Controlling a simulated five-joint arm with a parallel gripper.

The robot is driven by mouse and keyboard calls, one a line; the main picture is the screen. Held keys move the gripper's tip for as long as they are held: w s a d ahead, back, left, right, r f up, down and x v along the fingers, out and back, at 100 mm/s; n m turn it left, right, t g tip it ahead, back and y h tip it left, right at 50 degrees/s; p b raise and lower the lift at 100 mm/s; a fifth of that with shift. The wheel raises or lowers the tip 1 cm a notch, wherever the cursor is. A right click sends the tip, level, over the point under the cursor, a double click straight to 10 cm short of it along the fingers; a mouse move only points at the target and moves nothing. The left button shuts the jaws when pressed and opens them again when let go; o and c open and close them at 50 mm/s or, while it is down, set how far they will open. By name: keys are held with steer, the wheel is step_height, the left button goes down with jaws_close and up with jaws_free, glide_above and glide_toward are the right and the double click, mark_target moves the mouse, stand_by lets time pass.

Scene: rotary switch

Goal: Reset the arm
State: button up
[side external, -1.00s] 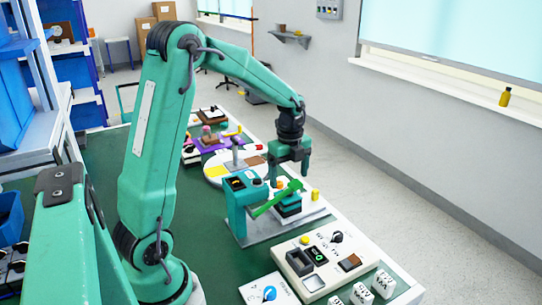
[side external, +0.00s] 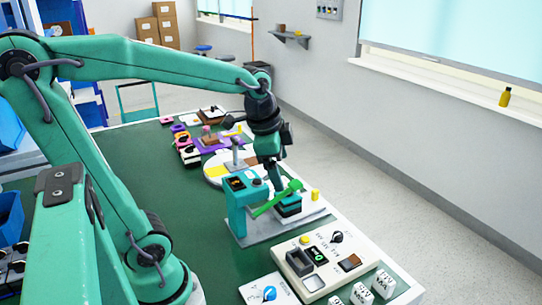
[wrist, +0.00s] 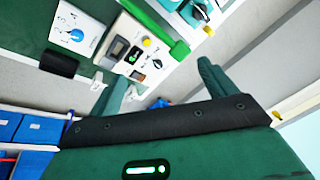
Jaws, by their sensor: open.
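My gripper (side external: 274,178) hangs from the wrist above the teal machine (side external: 237,200) with the green lever (side external: 277,199). It is open and empty; in the wrist view its two fingers (wrist: 163,75) stand apart with nothing between them. The rotary switch, a white plate with a blue knob (side external: 268,292), lies at the front edge of the side view, well away from my gripper. It also shows at the upper left of the wrist view (wrist: 76,35).
A white control panel (side external: 318,262) with a black knob and buttons lies right of the rotary switch. White labelled blocks (side external: 383,283) stand at the front right. A round white tray (side external: 215,172) and small coloured parts are farther back. Green tabletop (side external: 200,235) is clear at the middle left.

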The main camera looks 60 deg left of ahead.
steer(key=s+d+n+t, duration=0.2)
steer(key=s+d+n, duration=0.2)
steer(key=s+n, duration=0.3)
steer(key=shift+s+d+r+h, duration=0.15)
steer(key=shift+s+r+h, duration=0.15)
steer(key=shift+s+r, duration=0.25)
